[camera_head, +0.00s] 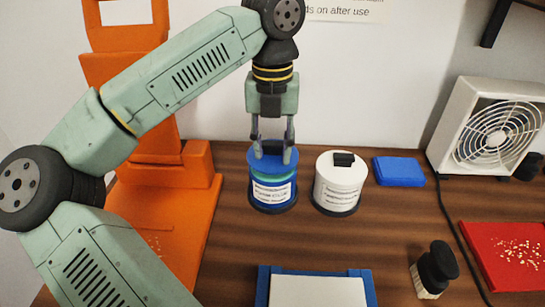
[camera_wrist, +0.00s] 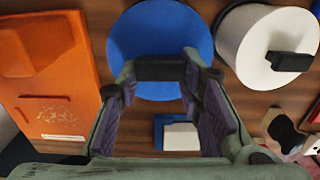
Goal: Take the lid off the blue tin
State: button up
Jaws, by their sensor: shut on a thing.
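The blue tin (camera_head: 270,200), with a white label, stands upright on the counter in the head view. Its round blue lid (camera_head: 259,166) is above the body, and a teal band shows between them. I cannot tell whether the lid is seated or slightly raised. My gripper (camera_head: 272,150) points straight down over the lid. In the wrist view my gripper (camera_wrist: 160,75) is shut on the black knob (camera_wrist: 160,68) of the blue lid (camera_wrist: 150,32). The fingers partly hide the knob in the head view.
A white tin (camera_head: 338,190) with a black knob stands close on the right. Beyond it are a blue block (camera_head: 398,171), a fan (camera_head: 490,130), a brush (camera_head: 435,270) and a red tray (camera_head: 508,260). An orange stand (camera_head: 180,200) is left; a blue-edged white pad (camera_head: 317,290) is in front.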

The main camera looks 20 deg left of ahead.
jog(key=s+d+r+b, duration=0.2)
jog(key=s+d+b, duration=0.2)
jog(key=s+d, duration=0.6)
jog(key=shift+s+d+r, duration=0.15)
jog(key=shift+s+d, duration=0.1)
jog(key=shift+d, duration=0.85)
jog(key=shift+d, duration=0.15)
